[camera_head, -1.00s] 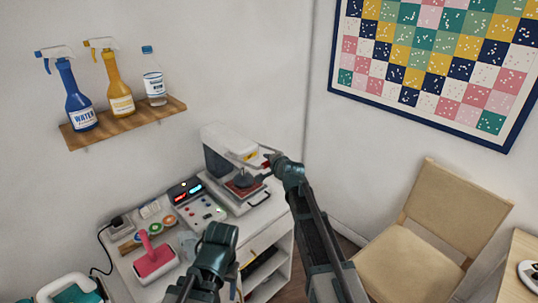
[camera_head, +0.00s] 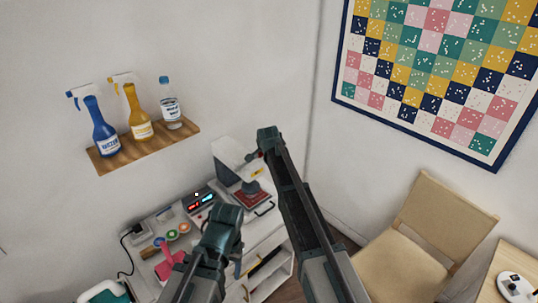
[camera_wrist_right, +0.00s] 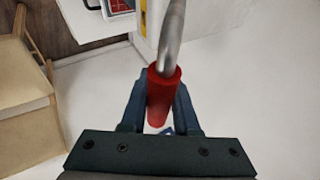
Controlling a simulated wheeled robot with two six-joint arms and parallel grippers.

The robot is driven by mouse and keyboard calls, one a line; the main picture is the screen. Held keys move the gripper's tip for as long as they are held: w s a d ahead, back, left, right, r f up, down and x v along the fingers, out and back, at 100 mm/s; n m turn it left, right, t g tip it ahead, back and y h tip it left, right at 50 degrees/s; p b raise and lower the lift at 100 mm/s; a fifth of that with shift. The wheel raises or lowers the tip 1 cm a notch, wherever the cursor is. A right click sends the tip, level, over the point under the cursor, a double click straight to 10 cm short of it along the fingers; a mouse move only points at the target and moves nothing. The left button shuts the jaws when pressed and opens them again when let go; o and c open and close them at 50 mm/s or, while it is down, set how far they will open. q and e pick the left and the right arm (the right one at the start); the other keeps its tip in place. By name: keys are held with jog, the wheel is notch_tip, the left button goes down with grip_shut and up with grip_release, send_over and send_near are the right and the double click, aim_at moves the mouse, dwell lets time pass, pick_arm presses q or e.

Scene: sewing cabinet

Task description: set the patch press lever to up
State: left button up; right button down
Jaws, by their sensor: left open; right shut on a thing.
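The patch press (camera_head: 228,158) stands at the far end of the white cabinet, a light grey machine with a dark upper plate above a red lower bed (camera_head: 252,200). In the right wrist view, my right gripper (camera_wrist_right: 160,108) is shut on the lever's red grip (camera_wrist_right: 163,92), with a grey metal rod running up from it. In the head view the right arm hides most of the lever, and its end is high beside the press top. My left gripper (camera_head: 238,264) is open over the front of the cabinet, partly hidden by its own wrist.
A control box with lit displays (camera_head: 201,202), coloured spools and a pink-handled tool (camera_head: 170,262) crowd the cabinet top. A wooden shelf (camera_head: 150,150) with several bottles hangs on the wall. A chair (camera_head: 425,240) stands to the right.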

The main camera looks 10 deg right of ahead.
jog(key=shift+w+a+r+p, duration=0.65)
jog(key=shift+w+r, duration=0.25)
jog(key=c, duration=0.7)
grip_release()
jog(key=shift+o, duration=0.2)
jog(key=p+v, duration=0.6)
jog(key=v, duration=0.1)
jog(key=shift+s+r, duration=0.25)
jog(key=shift+w+f, duration=0.1)
